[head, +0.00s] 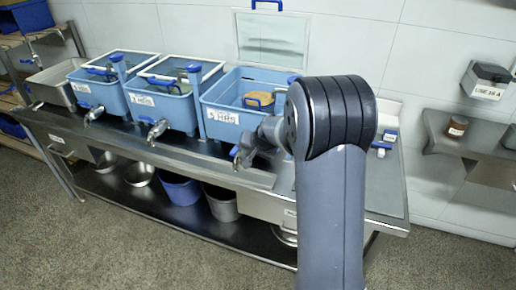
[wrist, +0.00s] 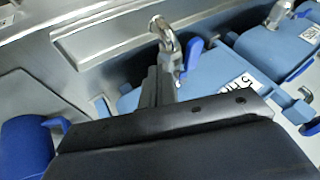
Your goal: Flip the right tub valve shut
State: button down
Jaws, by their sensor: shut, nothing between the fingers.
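The right tub (head: 219,118) is a blue box with a white label, standing on the metal bench. Its metal tap with a blue lever (head: 235,151) is at its lower front, partly hidden by my gripper (head: 246,151). In the wrist view the bright curved tap (wrist: 162,32) is just beyond my fingertips, and its blue lever (wrist: 192,54) lies to the right of them. My gripper (wrist: 168,62) is shut and empty, close beside the tap and lever. I cannot tell whether it touches them.
Two more blue tubs, the middle one (head: 168,107) and the left one (head: 92,92), stand to the left with their own taps. A blue bucket (head: 181,190) and metal pots are on the shelf below. A wall shelf (head: 455,140) is at the right.

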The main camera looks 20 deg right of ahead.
aim_at(235, 151)
jog(key=shift+w+a+r+p, duration=0.15)
jog(key=shift+w+a, duration=0.15)
jog(key=shift+a, duration=0.2)
jog(key=shift+w+a+f+p, duration=0.15)
jog(key=shift+w+a, duration=0.15)
jog(key=shift+a, duration=0.2)
